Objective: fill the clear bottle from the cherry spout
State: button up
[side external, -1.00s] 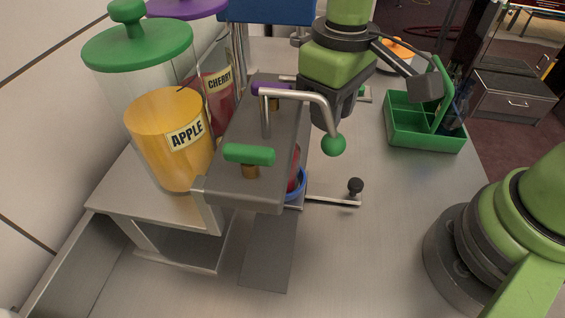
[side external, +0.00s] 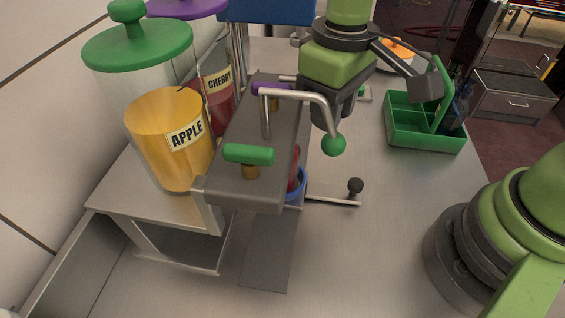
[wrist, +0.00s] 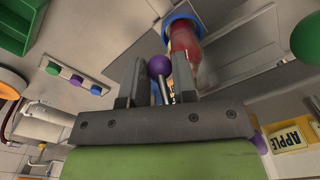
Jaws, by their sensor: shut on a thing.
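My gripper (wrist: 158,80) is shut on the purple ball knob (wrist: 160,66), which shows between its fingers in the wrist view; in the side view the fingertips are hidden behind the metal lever. The clear bottle (wrist: 184,42) shows red contents in the wrist view, beside the fingers, with a blue ring (wrist: 178,17) at its far end. In the side view its red part (side external: 294,168) stands below the edge of the grey spout shelf (side external: 262,150), in the blue ring (side external: 297,188); its top is hidden. The cherry jar (side external: 218,98) holds red liquid behind the apple jar.
The apple jar (side external: 165,145) stands on a metal stand at left. A bent lever with a green ball (side external: 333,145) reaches out in front of my gripper. A black-knobbed arm (side external: 355,186) sticks out low.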

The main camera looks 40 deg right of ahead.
jog(key=shift+s+f, duration=0.15)
notch_tip(320, 180, up, 4)
jog(key=shift+r, duration=0.1)
jog(key=o, duration=0.3)
jog(key=shift+r, duration=0.25)
jog(key=o, duration=0.6)
jog(key=shift+c, duration=0.2)
jog(key=s+d+r, duration=0.3)
jog(key=r, duration=0.4)
jog(key=shift+s+d, duration=0.15)
jog(key=shift+d, duration=0.15)
